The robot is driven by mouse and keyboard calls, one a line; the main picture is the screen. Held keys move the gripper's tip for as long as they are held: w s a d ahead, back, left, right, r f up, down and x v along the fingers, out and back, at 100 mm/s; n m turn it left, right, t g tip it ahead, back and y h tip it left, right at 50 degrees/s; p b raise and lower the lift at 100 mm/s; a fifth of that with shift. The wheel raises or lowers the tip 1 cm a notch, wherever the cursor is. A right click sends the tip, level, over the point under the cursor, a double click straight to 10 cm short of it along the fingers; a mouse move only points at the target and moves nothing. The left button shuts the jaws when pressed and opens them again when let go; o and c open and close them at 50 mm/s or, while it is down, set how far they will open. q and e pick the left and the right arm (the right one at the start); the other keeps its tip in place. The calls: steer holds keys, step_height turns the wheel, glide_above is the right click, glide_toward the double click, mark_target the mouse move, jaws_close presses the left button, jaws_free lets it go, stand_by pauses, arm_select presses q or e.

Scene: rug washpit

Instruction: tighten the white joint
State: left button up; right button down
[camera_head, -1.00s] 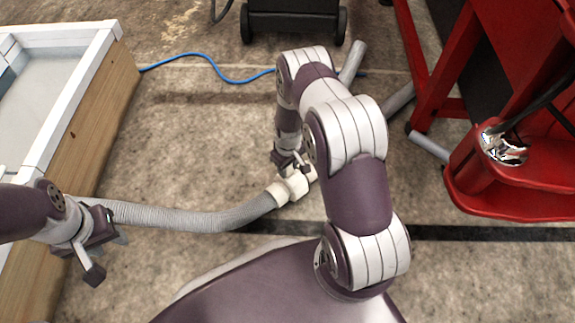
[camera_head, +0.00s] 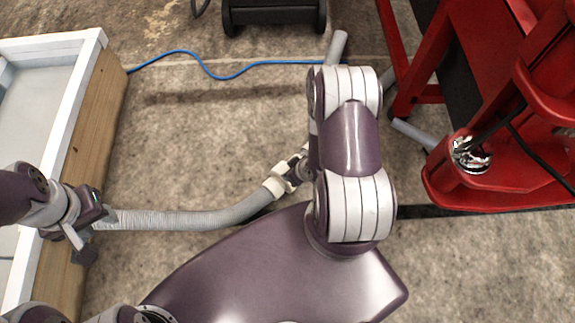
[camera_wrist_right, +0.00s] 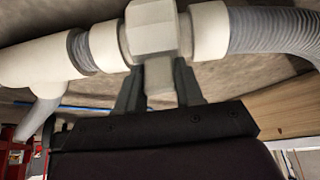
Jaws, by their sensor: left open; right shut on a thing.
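The white joint (camera_head: 279,183) sits at the right end of a ribbed grey hose (camera_head: 190,219) above the concrete floor. In the right wrist view its thick middle part (camera_wrist_right: 152,30) lies between two white collars, with the ribbed hose (camera_wrist_right: 275,30) to the right and a white branching pipe (camera_wrist_right: 45,62) to the left. My right gripper (camera_wrist_right: 158,82) is shut on the block below that middle part; in the head view my arm mostly hides it. My left gripper (camera_head: 82,240) is open near the hose's left end; whether it touches the hose cannot be told.
A wood-sided tub with a white rim (camera_head: 78,75) stands at the left. A red machine (camera_head: 500,185) stands at the right, with grey pipes beside it. A blue cable (camera_head: 215,76) crosses the floor behind. The floor between tub and joint is mostly clear.

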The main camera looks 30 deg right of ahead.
steer(key=shift+s+d+f+t+b, duration=0.2)
steer(key=shift+s+t+b, duration=0.1)
steer(key=shift+t, duration=0.3)
steer(key=shift+s+d+f+t+b, duration=0.1)
steer(key=shift+s+d+t+b, duration=0.15)
steer(key=shift+t, duration=0.35)
steer(key=shift+s, duration=0.1)
steer(key=shift+s+a+t, duration=0.1)
steer(key=shift+t, duration=0.3)
steer(key=c, duration=0.9)
jaws_free()
steer(key=shift+y, duration=0.3)
steer(key=shift+o, duration=0.9)
steer(key=shift+s+r, duration=0.1)
steer(key=shift+s, duration=0.1)
steer(key=p+v, duration=0.6)
steer(key=v, duration=0.6)
steer(key=shift+s+r, duration=0.2)
steer(key=shift+r, duration=0.05)
